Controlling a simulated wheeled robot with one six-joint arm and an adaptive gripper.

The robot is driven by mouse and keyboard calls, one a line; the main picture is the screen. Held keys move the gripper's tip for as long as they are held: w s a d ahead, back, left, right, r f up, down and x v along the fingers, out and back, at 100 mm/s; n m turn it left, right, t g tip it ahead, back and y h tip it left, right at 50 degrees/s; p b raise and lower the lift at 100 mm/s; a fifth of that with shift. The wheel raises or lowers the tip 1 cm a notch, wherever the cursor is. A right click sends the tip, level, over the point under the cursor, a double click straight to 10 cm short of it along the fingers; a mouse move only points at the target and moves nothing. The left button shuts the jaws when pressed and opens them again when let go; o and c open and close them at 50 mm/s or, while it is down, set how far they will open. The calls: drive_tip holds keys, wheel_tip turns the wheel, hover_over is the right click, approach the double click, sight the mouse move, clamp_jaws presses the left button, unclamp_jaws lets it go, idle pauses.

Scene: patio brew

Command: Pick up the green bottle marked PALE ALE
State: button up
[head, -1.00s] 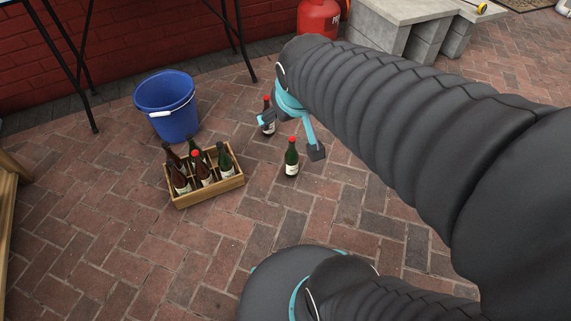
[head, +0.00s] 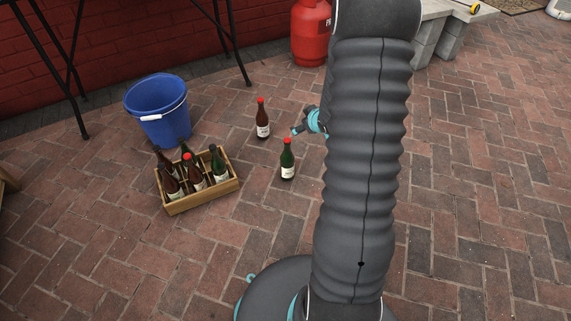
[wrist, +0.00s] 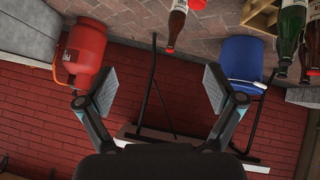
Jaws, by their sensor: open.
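A green bottle with a red cap and pale label (head: 288,162) stands upright on the bricks, right of the crate. More green glass shows in the crate (head: 218,166) with brown bottles. No label is readable, so I cannot tell which is PALE ALE. A brown bottle with a red cap (head: 263,120) stands behind the loose green one; a brown bottle also shows at the top of the wrist view (wrist: 176,26). My gripper (head: 300,128) is partly hidden by my arm, just right of and above the green bottle in the picture. Its fingers (wrist: 157,91) are apart and empty.
The wooden crate (head: 203,200) holds several bottles. A blue bucket (head: 157,112) stands behind it. A red gas cylinder (head: 311,35) and black table legs (head: 228,45) are at the back by the red wall. Brick paving is clear to the right.

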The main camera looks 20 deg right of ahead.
wheel_tip(320, 180, down, 12)
drive_tip(key=s+d+t+y+b, duration=0.1)
drive_tip(key=d+y, duration=0.1)
drive_tip(key=t+y+b, duration=0.1)
drive_tip(key=y, duration=0.1)
approach(293, 164)
drive_tip(key=b+x, duration=0.1)
drive_tip(key=x, duration=0.7)
drive_tip(key=shift+f, duration=0.2)
drive_tip(key=shift+a+b+x, duration=0.15)
drive_tip(key=shift+b+x, duration=0.15)
drive_tip(key=shift+x, duration=1)
drive_tip(key=shift+a+b+x, duration=0.2)
drive_tip(key=shift+b+x, duration=0.05)
drive_tip(key=shift+x, duration=1.05)
drive_tip(key=shift+d+r, duration=0.1)
drive_tip(key=shift+r, duration=0.15)
clamp_jaws()
